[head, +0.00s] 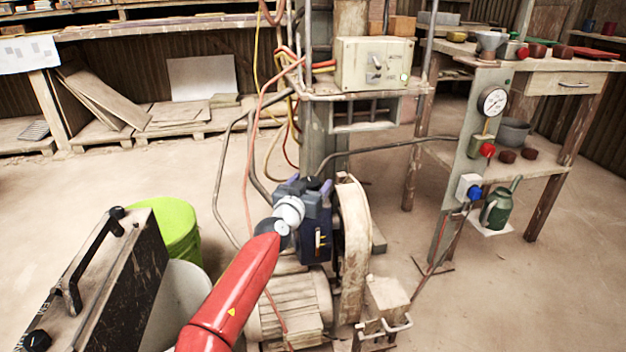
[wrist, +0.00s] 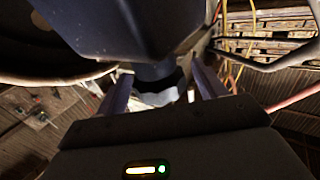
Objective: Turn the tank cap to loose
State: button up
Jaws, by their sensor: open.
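The dark blue tank (head: 316,244) sits on the machine at the foot of the column, in the middle of the head view. My red arm reaches up to it from below, and my gripper (head: 318,187) is at the tank's top. In the wrist view the tank's dark blue body (wrist: 130,25) fills the top. A dark round piece, seemingly the tank cap (wrist: 155,72), shows below it, between the two fingers of my gripper (wrist: 158,84). The fingers are apart; I cannot tell whether they touch the cap. The cap's setting marks are not readable.
A large wheel or belt guard (head: 353,240) stands right of the tank. Hoses and cables hang behind it, below a switch box (head: 375,64). A gauge panel (head: 478,130) and a workbench stand to the right. A green bucket (head: 176,226) is at left. Open floor lies between.

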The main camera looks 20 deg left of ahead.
jog(key=shift+w, duration=0.95)
jog(key=c, duration=1)
jog(key=shift+y, duration=0.5)
jog(key=shift+n+g+y, duration=0.3)
jog(key=shift+n+y, duration=1.3)
jog(key=shift+y, duration=0.5)
jog(key=n+g+y+b, duration=0.1)
jog(key=n+y+b, duration=0.1)
jog(key=y+b, duration=0.1)
jog(key=shift+a, duration=0.2)
jog(key=shift+s+a+r+n+g+y+b, duration=0.15)
jog(key=shift+n+g+y+b, duration=0.2)
jog(key=shift+n+y+b, duration=0.2)
jog(key=shift+a+f+n+g+y+b, duration=0.1)
jog(key=shift+n+g+y+b, duration=0.3)
jog(key=shift+y, duration=0.25)
jog(key=shift+n+y, duration=0.25)
jog(key=shift+y, duration=0.05)
